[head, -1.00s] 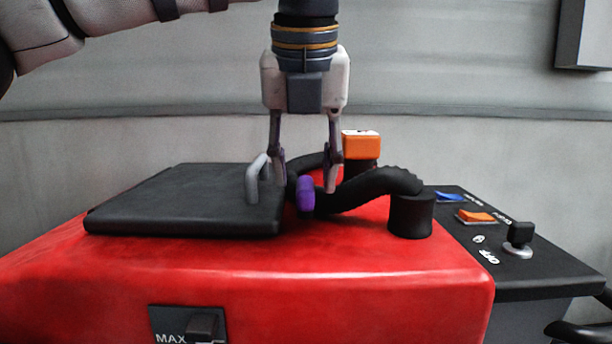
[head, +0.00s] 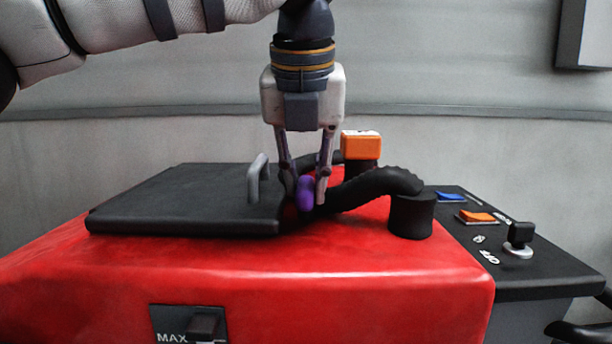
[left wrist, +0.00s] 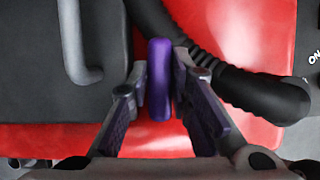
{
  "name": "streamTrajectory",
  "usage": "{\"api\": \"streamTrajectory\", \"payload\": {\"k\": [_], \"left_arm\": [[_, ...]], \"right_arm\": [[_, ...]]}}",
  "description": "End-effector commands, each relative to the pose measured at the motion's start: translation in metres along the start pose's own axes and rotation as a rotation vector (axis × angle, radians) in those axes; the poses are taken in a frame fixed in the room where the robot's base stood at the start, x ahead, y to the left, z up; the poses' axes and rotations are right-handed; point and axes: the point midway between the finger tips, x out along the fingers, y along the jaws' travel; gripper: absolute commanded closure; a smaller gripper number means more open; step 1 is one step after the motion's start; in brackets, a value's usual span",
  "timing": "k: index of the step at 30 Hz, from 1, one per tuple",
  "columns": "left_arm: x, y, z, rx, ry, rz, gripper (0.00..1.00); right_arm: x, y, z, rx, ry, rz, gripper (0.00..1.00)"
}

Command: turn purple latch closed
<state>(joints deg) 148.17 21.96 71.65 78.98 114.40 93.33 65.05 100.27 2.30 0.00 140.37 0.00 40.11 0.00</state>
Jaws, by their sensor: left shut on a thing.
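The purple latch (head: 305,193) is on top of the red tank, beside the right edge of the black lid (head: 190,200). It also shows in the left wrist view (left wrist: 160,80) as an upright purple bar. My left gripper (head: 306,196) points down from above with its fingers on either side of the latch, shut on it. In the left wrist view the gripper's purple-padded fingers (left wrist: 160,85) flank the latch. The lower part of the latch is partly hidden by the fingers and lid. My right gripper is not in view.
A ribbed black hose (head: 380,184) runs close to the right of the latch. A grey handle (head: 257,180) stands on the lid to the left. An orange-capped post (head: 361,146) is behind. A control panel with switches (head: 518,240) is at the right.

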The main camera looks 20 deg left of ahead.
Motion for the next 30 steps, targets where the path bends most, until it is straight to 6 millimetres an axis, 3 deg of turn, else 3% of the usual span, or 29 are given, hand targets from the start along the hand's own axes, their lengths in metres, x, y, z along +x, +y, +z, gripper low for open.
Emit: {"api": "streamTrajectory", "payload": {"k": [30], "left_arm": [[0.003, 0.013, 0.006, 0.812, 0.002, -0.34, 1.0]], "right_arm": [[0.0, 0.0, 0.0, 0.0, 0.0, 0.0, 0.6]]}}
